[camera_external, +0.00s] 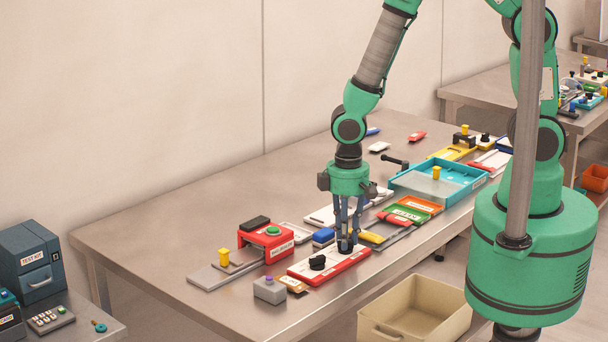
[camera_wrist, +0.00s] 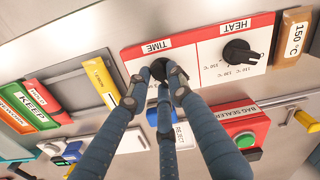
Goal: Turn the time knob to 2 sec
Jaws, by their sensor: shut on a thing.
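The red and white panel (camera_external: 331,264) lies on the steel table, with a TIME label and a HEAT label in the wrist view (camera_wrist: 207,56). The black time knob (camera_wrist: 158,68) is mostly covered by my fingers. My gripper (camera_external: 346,245) points down at the panel's right end, its fingers closed around this knob; in the wrist view the fingertips (camera_wrist: 164,78) meet at it. The time knob's pointer and the time marks are hidden, so its setting cannot be read. The black heat knob (camera_wrist: 237,51) is uncovered, beside temperature marks.
A red bag sealer (camera_external: 266,241) and a grey block with a purple button (camera_external: 269,290) stand left of the panel. Colored label plates (camera_external: 408,212) and a blue tray (camera_external: 465,187) lie right. A beige bin (camera_external: 440,318) sits below.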

